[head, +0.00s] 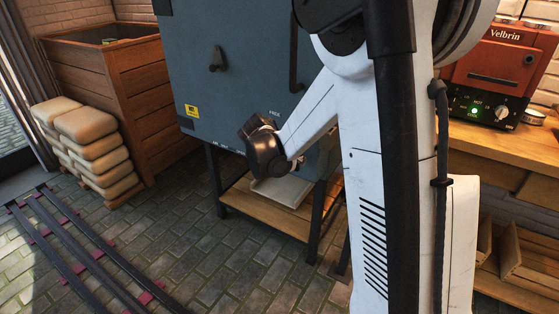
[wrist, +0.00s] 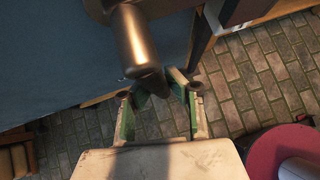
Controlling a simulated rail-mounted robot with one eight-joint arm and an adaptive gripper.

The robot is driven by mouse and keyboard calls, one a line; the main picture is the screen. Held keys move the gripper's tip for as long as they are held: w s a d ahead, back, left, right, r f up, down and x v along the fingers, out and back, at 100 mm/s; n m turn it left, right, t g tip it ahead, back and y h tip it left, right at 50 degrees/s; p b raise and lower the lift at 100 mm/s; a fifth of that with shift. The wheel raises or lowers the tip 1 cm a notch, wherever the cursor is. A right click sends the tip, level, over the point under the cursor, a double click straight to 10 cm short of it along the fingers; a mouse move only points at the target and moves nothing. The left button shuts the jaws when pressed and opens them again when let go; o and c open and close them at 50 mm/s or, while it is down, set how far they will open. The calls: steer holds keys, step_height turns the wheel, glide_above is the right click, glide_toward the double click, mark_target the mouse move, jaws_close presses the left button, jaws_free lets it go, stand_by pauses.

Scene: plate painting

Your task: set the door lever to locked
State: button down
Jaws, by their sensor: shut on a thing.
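The door (head: 240,70) of a blue-grey cabinet stands upright in the head view, with small lettering "FREE" on its lower right. The door lever shows in the wrist view as a bronze-coloured rounded bar (wrist: 135,40), slanting down toward my gripper (wrist: 158,88). The green-sided fingers are shut on its lower end.
A dark knob (head: 216,60) and an upright bar handle (head: 294,52) stick out from the door. A wooden shelf (head: 262,210) lies under the cabinet. Stacked pale sacks (head: 95,140) and a wooden bin (head: 120,80) stand left.

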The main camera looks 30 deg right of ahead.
steer(key=shift+s+f, duration=0.1)
steer(key=shift+s, duration=0.05)
stand_by(0.3)
steer(key=c, duration=1.6)
jaws_free()
steer(key=shift+c, duration=0.2)
steer(key=v, duration=1.2)
